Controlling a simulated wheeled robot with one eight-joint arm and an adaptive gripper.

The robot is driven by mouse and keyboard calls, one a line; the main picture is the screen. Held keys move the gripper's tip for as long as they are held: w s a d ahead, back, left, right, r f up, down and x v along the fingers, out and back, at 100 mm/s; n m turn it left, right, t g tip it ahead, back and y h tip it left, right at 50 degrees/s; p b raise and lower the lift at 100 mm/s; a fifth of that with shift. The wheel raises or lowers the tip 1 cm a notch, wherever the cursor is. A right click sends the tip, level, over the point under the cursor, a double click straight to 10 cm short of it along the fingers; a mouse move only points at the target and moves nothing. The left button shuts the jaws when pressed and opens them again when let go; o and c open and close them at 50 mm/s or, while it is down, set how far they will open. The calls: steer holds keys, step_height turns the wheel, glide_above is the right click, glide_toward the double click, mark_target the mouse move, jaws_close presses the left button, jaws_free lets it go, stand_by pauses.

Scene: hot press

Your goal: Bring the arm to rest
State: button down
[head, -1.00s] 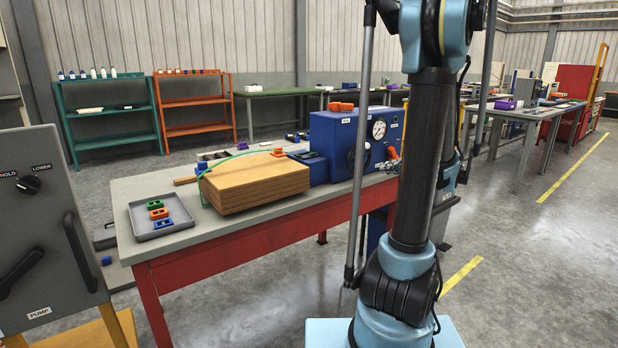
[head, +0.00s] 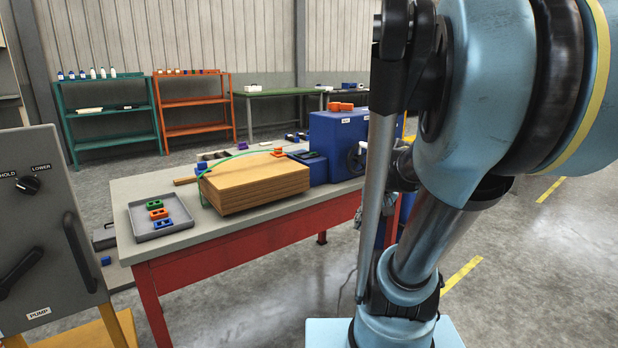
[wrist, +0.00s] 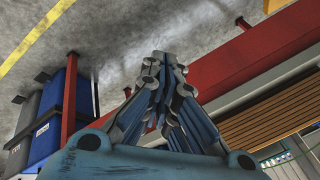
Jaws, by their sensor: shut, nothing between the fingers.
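My arm fills the right side of the head view, with its joints close to the camera. My gripper shows in the wrist view (wrist: 160,62); its fingers are drawn together and nothing is between them. It is out in front of the red side of the workbench in that view, and I see no contact. In the head view I cannot make out the gripper clearly, as the arm is in front.
The red workbench (head: 245,262) carries a stack of wooden boards (head: 255,187), a grey tray (head: 133,221) with small coloured blocks, and a blue machine (head: 335,140). A grey pump cabinet (head: 45,215) stands at left. Blue and grey bins (wrist: 62,110) show in the wrist view.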

steer(key=s+d+f+n+h, duration=0.1)
steer(key=s+f+h, duration=0.1)
steer(key=s, duration=0.3)
steer(key=s+d+f+n+g+h, duration=0.1)
steer(key=s+d+f, duration=0.1)
steer(key=s, duration=0.4)
steer(key=shift+d+f+g+h, duration=0.25)
steer(key=shift+f+g+h, duration=0.05)
steer(key=shift+h, duration=0.1)
